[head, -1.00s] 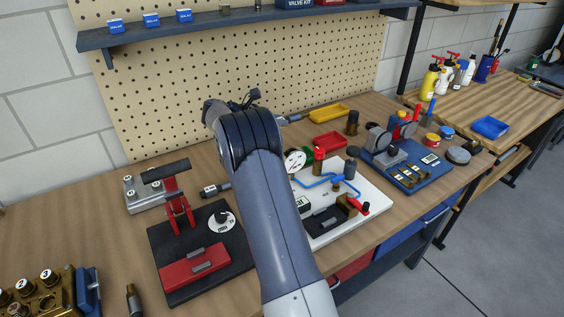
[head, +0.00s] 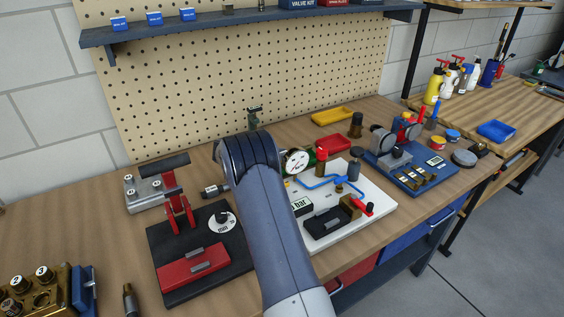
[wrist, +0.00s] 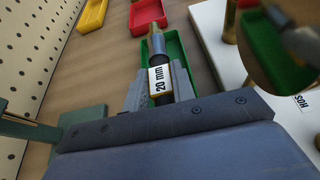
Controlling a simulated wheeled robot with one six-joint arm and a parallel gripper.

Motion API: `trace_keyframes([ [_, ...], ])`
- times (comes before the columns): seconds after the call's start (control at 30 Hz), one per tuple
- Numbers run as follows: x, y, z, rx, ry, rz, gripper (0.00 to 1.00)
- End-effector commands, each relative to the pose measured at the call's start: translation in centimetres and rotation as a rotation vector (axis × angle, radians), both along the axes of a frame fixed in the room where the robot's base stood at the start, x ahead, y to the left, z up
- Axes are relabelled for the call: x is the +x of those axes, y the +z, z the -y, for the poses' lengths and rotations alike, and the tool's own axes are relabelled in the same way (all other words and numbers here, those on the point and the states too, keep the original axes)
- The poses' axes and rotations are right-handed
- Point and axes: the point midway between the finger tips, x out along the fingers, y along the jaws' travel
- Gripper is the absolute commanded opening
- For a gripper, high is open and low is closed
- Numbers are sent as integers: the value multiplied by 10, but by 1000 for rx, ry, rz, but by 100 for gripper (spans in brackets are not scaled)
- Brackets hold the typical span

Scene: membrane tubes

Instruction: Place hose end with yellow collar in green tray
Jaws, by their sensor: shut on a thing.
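In the wrist view my gripper (wrist: 160,88) is shut on a hose end (wrist: 156,46). The hose end has a brass tip, a grey sleeve and a white "20 mm" label with a yellow edge; the black hose runs back between the fingers. The green tray (wrist: 176,52) lies beyond the fingertips, below the hose end, which overlaps it in the picture. I cannot tell the height between them. In the head view my arm hides the gripper and the hose end.
A red tray (head: 334,143) and a yellow tray (head: 332,117) lie on the bench near the pegboard. A white board (head: 345,215) with a gauge and valves is to the right of my arm. A green stand (wrist: 85,122) is close to the gripper's left side.

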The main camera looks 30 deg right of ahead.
Motion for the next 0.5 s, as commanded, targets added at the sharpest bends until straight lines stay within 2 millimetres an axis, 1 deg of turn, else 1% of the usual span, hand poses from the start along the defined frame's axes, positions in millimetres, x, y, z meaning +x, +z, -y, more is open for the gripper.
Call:
trace_keyframes([
  [0.2,0,-30,0,-1,0,-5,0],
  [0.5,0,-34,0,-1,0,-1,0],
])
